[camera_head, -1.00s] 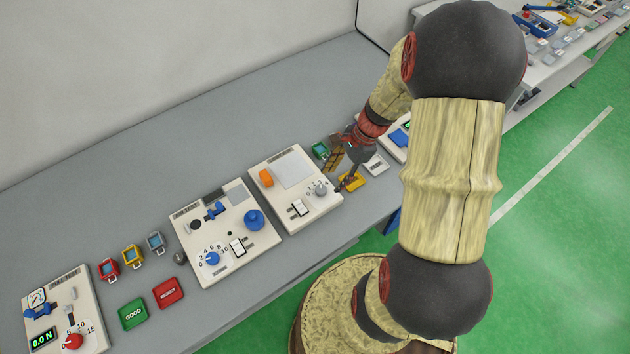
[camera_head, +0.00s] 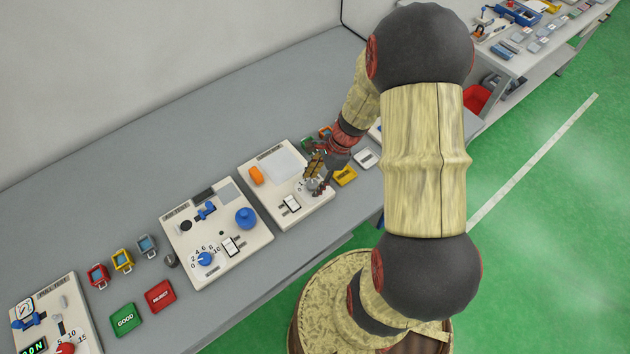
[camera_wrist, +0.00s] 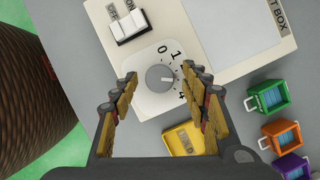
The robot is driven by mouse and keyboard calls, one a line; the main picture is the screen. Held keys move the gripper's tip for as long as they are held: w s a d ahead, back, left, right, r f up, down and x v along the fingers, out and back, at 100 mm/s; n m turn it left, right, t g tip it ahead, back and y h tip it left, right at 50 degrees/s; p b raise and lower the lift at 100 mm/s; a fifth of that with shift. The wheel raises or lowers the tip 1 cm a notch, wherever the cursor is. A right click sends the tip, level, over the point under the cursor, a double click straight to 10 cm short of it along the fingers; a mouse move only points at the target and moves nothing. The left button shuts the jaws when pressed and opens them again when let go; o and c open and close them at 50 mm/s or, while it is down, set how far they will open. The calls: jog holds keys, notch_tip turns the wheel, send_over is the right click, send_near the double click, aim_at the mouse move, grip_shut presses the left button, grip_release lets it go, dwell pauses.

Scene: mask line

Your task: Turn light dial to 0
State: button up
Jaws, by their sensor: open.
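The light dial (camera_wrist: 160,78) is a round grey knob on a white square plate, on the light box (camera_wrist: 225,50). Its mark seems to point right, between the 1 and the 4. The numerals there are hidden by a finger, and the 0 is at the top. My gripper (camera_wrist: 160,80) is open, with one finger on each side of the dial; I cannot tell whether they touch it. In the head view my gripper (camera_head: 318,184) is over the front right of the light box (camera_head: 262,193), largely hiding the dial.
A white rocker switch (camera_wrist: 130,25) is beside the dial. A yellow tray (camera_wrist: 182,140) lies close by, with green (camera_wrist: 270,98), orange (camera_wrist: 284,136) and purple (camera_wrist: 292,166) holders to the right. An orange object (camera_head: 256,176) is on the light box. Bare grey table lies behind it.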

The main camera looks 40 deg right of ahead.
jog(key=c, duration=0.3)
jog(key=c, duration=0.8)
jog(key=shift+c, duration=0.3)
jog(key=shift+n, duration=0.4)
jog(key=n+g+p, duration=0.1)
jog(key=n+p, duration=0.1)
jog(key=n, duration=0.2)
jog(key=shift+w+g, duration=0.15)
jog(key=shift+g, duration=0.25)
jog(key=n+g+p, duration=0.1)
jog(key=n, duration=0.1)
jog(key=n+p, duration=0.1)
jog(key=n, duration=0.1)
jog(key=shift+w+g, duration=0.2)
jog(key=shift+g, duration=0.2)
jog(key=n, duration=0.2)
jog(key=n+g+h+p, duration=0.1)
jog(key=n, duration=0.2)
jog(key=shift+w+a, duration=0.15)
jog(key=n+g+h, duration=0.1)
jog(key=n, duration=0.3)
jog(key=shift+h+p, duration=0.3)
jog(key=shift+p, duration=0.1)
jog(key=shift+a, duration=0.1)
